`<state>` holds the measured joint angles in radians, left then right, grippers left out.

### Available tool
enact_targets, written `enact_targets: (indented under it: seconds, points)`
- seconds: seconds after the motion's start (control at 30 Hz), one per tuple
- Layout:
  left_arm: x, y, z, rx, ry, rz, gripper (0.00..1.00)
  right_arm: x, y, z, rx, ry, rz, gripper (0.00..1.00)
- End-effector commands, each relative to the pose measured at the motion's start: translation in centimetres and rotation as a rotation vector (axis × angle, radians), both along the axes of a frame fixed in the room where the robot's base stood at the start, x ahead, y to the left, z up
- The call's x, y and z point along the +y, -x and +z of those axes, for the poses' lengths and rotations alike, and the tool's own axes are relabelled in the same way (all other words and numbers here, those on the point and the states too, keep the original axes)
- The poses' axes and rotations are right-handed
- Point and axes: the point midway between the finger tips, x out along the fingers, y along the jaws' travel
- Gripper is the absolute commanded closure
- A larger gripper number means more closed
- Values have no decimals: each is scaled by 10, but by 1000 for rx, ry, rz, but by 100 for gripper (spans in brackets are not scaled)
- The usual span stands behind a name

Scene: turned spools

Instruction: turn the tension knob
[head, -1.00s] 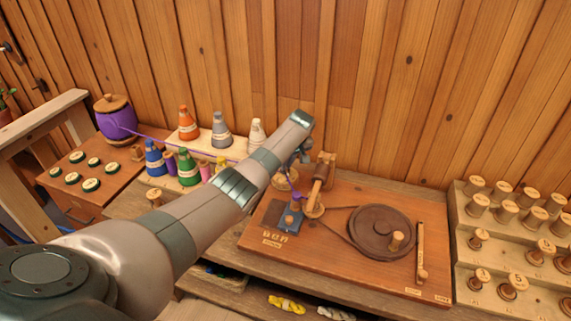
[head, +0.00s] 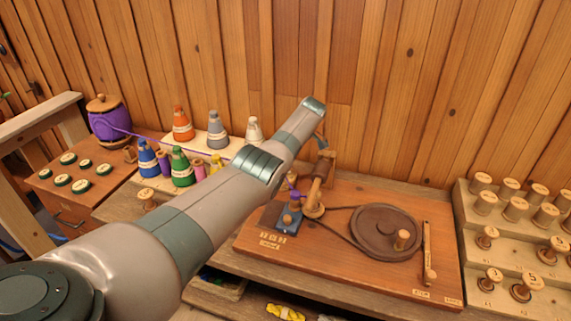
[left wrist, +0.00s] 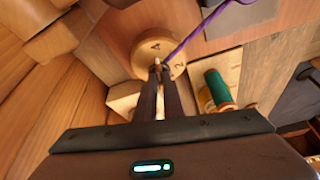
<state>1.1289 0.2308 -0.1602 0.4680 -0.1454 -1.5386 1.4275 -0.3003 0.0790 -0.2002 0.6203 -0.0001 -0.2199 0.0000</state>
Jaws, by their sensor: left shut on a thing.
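In the left wrist view my left gripper (left wrist: 162,72) is shut at the middle of a round pale wooden dial (left wrist: 142,50) with numerals on its face. A small pale tip of the tension knob (left wrist: 157,62) shows between the fingertips; the fingers hide most of it. A purple thread (left wrist: 192,38) runs past the fingertips, and I cannot tell whether it touches them. In the head view my left arm hides the dial, the knob and the fingertips. My right gripper is not in view.
The winder board (head: 340,265) carries a dark wheel (head: 370,235) and a blue block (head: 288,222). Thread cones (head: 182,125) stand behind my left arm, beside a purple jar (head: 110,125). A stepped rack of spools (head: 470,262) stands at right. A green spool (left wrist: 217,90) lies close to the fingers.

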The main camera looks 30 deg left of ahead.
Motion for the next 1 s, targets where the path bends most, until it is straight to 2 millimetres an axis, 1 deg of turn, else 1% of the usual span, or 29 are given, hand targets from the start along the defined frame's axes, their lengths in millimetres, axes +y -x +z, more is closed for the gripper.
enact_targets:
  seconds: [0.2,0.23,0.27,0.3,0.57,0.73,0.87,1.0]
  points:
    - [1,-1,2,-5,-2,1,100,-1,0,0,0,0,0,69]
    - [1,-1,2,-5,-2,1,85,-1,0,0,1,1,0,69]
    - [1,-1,2,-4,-2,0,78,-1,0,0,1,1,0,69]
    - [1,-1,2,-4,-2,1,73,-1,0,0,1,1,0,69]
    - [0,0,1,-2,0,-1,73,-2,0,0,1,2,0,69]
    - [-1,0,4,-2,0,-1,73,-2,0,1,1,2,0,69]
    - [-4,-1,11,-3,-1,-1,73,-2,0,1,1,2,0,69]
    - [-9,-1,25,-5,-1,-2,73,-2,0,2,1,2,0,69]
